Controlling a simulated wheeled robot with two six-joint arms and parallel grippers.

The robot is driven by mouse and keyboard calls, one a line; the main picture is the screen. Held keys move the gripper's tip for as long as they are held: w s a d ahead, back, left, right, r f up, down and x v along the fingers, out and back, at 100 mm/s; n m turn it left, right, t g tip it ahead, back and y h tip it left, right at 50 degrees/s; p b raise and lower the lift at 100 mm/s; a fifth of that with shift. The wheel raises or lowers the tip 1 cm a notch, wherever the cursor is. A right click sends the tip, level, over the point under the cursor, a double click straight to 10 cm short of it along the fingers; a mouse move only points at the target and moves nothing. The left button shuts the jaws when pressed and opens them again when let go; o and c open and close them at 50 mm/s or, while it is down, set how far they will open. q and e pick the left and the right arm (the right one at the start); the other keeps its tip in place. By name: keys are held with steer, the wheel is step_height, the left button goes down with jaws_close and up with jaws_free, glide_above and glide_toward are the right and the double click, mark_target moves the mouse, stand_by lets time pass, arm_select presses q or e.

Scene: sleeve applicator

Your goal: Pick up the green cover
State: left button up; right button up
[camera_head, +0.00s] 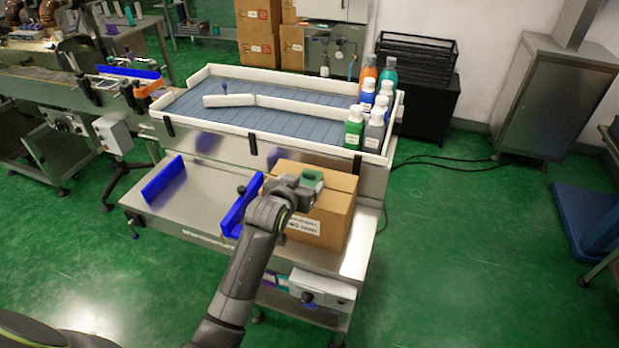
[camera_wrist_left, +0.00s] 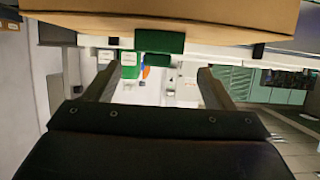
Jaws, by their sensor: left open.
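A small dark green piece (camera_head: 312,178), which looks like the green cover, shows at my left gripper (camera_head: 302,184), over the top of a cardboard box (camera_head: 336,192). In the left wrist view the dark green piece (camera_wrist_left: 160,42) lies just ahead of the gap between the open fingers (camera_wrist_left: 156,74), at the edge of the box (camera_wrist_left: 200,22). The fingers stand apart on either side, and nothing is clearly gripped. Whether they touch the piece cannot be told. My right gripper is in neither view.
The box stands on a steel shelf (camera_head: 190,205) with blue guides (camera_head: 163,178) to its left. Behind is a white-walled conveyor tray (camera_head: 240,130) with several bottles (camera_head: 353,135) at its right end. Open green floor lies to the right.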

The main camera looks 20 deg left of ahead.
mark_target(308, 178)
arm_select(q)
steer(key=shift+p+x, duration=0.35)
steer(key=shift+x, duration=2.95)
steer(key=shift+d+f, duration=0.15)
steer(key=c, duration=1.1)
